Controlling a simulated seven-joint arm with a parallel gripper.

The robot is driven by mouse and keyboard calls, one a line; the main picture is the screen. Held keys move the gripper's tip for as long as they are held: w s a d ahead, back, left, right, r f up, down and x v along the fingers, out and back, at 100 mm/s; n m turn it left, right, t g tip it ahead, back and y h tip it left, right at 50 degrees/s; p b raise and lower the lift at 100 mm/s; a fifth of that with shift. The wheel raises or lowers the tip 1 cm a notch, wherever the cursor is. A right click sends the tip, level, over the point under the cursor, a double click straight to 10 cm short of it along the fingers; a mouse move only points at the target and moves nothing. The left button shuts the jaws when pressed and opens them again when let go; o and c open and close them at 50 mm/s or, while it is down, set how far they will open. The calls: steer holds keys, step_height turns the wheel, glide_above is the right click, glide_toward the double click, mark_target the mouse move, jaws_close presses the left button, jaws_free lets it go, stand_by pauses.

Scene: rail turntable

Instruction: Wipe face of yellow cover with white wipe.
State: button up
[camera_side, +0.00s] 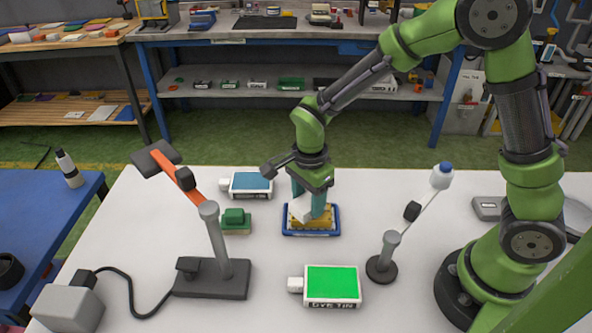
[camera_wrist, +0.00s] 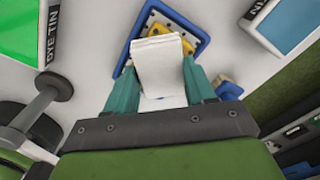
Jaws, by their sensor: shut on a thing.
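The yellow cover (camera_side: 325,225) lies in a blue-rimmed tray (camera_side: 285,233) near the middle of the white table. The folded wipe (camera_wrist: 160,65) hides much of the cover in the wrist view. The wipe appears to be at or just above the cover's face; I cannot tell whether they touch.
A green-topped dye tin (camera_side: 333,285) stands in front, and a blue-topped tin (camera_side: 250,184) behind left. A green block (camera_side: 235,219) sits left of the tray. A lamp-like stand (camera_side: 218,245) is at left, a slim stand (camera_side: 383,265) at right.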

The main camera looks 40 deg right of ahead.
steer(key=shift+s+d, duration=0.9)
steer(key=shift+s, duration=0.05)
steer(key=shift+w+a+r, duration=0.1)
steer(key=shift+w+a, duration=1.3)
steer(key=shift+r, duration=4)
steer(key=shift+s+n, duration=0.2)
steer(key=shift+n, duration=1)
steer(key=n, duration=0.3)
steer(key=shift+s+d+r+n, duration=0.1)
steer(key=shift+d+r+n, duration=0.15)
steer(key=shift+d+n, duration=0.1)
steer(key=d+r+n, duration=0.6)
steer(key=d+n, duration=0.4)
steer(key=n, duration=0.2)
